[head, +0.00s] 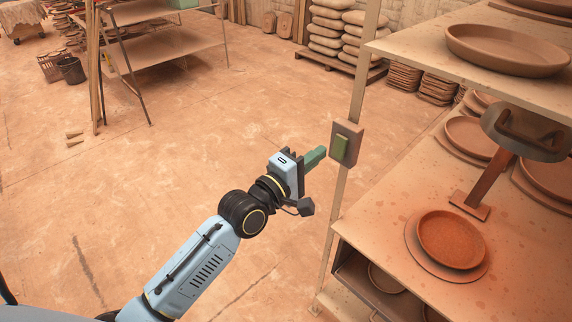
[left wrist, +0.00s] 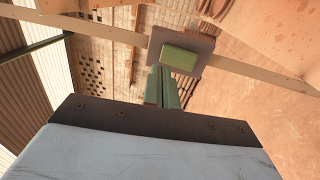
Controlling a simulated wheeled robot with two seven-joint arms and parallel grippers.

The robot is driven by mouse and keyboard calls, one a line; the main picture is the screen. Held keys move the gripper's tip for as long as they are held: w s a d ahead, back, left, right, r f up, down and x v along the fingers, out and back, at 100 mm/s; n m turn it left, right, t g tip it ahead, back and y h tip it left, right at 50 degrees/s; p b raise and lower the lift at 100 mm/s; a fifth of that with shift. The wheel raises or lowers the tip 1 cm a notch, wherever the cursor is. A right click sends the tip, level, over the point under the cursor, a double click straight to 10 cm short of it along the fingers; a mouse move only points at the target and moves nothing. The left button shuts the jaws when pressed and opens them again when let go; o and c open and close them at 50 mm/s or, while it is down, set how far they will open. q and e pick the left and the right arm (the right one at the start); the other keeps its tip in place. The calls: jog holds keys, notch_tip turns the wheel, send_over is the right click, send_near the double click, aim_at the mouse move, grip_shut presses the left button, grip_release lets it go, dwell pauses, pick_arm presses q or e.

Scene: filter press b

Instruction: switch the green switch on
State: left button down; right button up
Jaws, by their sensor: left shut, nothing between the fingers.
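The green switch (head: 341,147) is a rectangular rocker on a brown-grey plate fixed to an upright post of the shelf unit. In the left wrist view the switch (left wrist: 179,57) shows near the top middle, just beyond the fingertips. My left gripper (head: 318,154) has green fingers, shut and empty. It points at the switch from the left, with a small gap seeming to remain in the head view. In the left wrist view its fingers (left wrist: 162,86) stand just below the switch; whether they touch it I cannot tell. My right gripper is not in view.
The shelf unit (head: 382,219) on the right holds clay plates, a terracotta dish (head: 450,239) and a metal-headed press (head: 528,133). The post (head: 337,205) runs down beside the switch. Stacked sacks (head: 327,30) stand behind.

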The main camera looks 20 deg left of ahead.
pick_arm(q)
jog(key=r+v, duration=0.1)
jog(key=v, duration=0.7)
jog(key=shift+s+r+b, duration=0.3)
jog(key=shift+b, duration=0.15)
jog(key=shift+a, duration=0.1)
jog(key=w+a+f+m+g+y+b, duration=0.1)
jog(key=a+f+m+g+y+b, duration=0.15)
jog(key=f, duration=1.95)
jog(key=s+a+f+m+g+y+b, duration=0.2)
jog(key=s+f+g, duration=0.15)
jog(key=f, duration=0.85)
jog(key=s+a+f+m+g+y+b, duration=0.15)
jog(key=s+f, duration=0.35)
jog(key=f, duration=0.7)
jog(key=s+f+m+g+b, duration=0.1)
jog(key=s+f+m+g, duration=0.2)
jog(key=s+f, duration=0.5)
jog(key=s+a+f+m+g+y+b, duration=0.1)
jog(key=s+f+m+g+b, duration=0.1)
jog(key=s+f, duration=0.5)
jog(key=s+f+m+g+b, duration=0.2)
jog(key=s+f, duration=0.6)
jog(key=s, duration=0.9)
jog(key=m+g, duration=0.2)
jog(key=m, duration=0.1)
jog(key=shift+f, duration=0.35)
